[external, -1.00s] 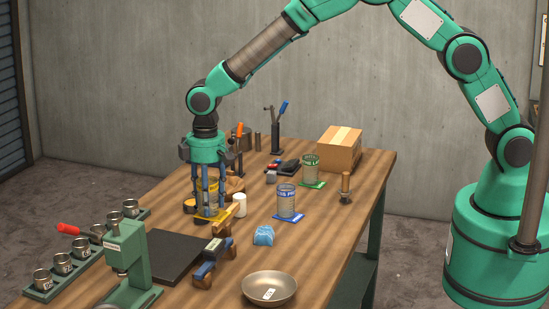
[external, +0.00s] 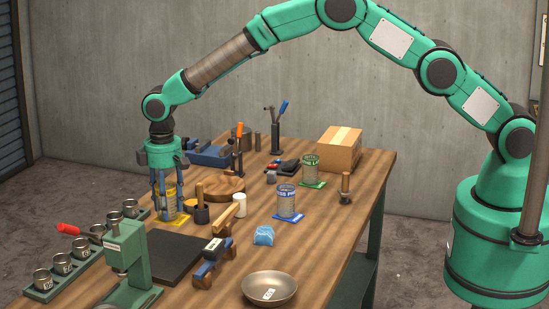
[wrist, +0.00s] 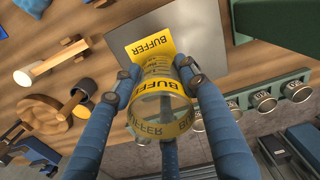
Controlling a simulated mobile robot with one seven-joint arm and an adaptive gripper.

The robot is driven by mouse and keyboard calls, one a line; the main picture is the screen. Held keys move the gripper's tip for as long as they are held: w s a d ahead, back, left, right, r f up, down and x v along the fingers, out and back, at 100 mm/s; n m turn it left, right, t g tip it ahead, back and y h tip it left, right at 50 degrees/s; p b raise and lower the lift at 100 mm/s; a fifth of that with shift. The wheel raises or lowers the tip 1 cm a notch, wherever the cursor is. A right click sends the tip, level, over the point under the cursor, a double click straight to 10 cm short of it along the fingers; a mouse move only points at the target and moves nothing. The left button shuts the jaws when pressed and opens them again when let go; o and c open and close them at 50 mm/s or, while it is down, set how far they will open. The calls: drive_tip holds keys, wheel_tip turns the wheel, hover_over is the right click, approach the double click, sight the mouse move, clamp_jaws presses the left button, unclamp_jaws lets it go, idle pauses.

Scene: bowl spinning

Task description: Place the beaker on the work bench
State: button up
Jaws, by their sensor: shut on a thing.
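The beaker (external: 169,199) is clear with a yellow band that reads BUFFER in the wrist view (wrist: 160,108). My gripper (external: 166,200) points down, and its blue fingers are shut around the beaker. A yellow BUFFER card (external: 177,221) lies on the wooden work bench (external: 215,295) under and beside the beaker. The card also shows in the wrist view (wrist: 135,52), just beyond the beaker. I cannot tell whether the beaker touches the card or hangs just above it.
A black mat (external: 182,256) lies in front. A rack of metal cups (external: 83,254) and a green press (external: 127,255) stand at the left. A wooden-handled tool (external: 201,207) stands close right. Blue (external: 286,201) and green (external: 311,170) labelled beakers stand farther right.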

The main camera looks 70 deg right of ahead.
idle(0.3)
drive_tip(key=shift+f, duration=3.1)
drive_tip(key=shift+f+p, duration=0.3)
drive_tip(key=shift+f, duration=1.6)
drive_tip(key=shift+f, duration=0.15)
drive_tip(key=o, duration=1.2)
wheel_tip(320, 180, up, 12)
drive_tip(key=shift+r+b, duration=0.2)
drive_tip(key=shift+b, duration=0.2)
